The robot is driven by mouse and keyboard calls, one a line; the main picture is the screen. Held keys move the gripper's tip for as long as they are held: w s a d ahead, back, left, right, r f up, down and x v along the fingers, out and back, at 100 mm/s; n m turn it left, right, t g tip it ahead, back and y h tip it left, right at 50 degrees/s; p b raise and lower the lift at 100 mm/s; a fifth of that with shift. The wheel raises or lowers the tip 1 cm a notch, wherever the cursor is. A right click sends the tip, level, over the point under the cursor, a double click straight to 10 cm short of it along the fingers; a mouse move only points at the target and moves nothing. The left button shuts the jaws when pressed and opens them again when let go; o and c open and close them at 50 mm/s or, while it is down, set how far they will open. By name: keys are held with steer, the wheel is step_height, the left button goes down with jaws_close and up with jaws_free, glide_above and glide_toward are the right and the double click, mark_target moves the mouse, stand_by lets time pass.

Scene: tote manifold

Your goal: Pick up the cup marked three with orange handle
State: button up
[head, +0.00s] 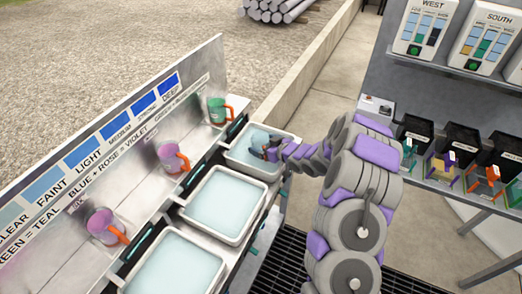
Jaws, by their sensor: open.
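Three cups with orange handles stand in a row on the metal ledge. The far cup (216,110) is green, the middle cup (170,157) is rose, and the near cup (101,226) is pinkish violet. I cannot read a number on any of them at this size. My gripper (261,154) is open, over the farthest white tote. It is to the right of the row of cups and apart from all of them. Its fingertips are small and dark here, and no object shows between them.
Three white totes of pale liquid, including the middle tote (243,233), line the ledge's right side. A sign board (45,180) with blue swatches stands behind the cups. At right, a grey bench (470,200) carries black bins (462,142) and coloured frames.

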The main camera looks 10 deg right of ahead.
steer(key=shift+r, duration=0.1)
steer(key=c, duration=1.2)
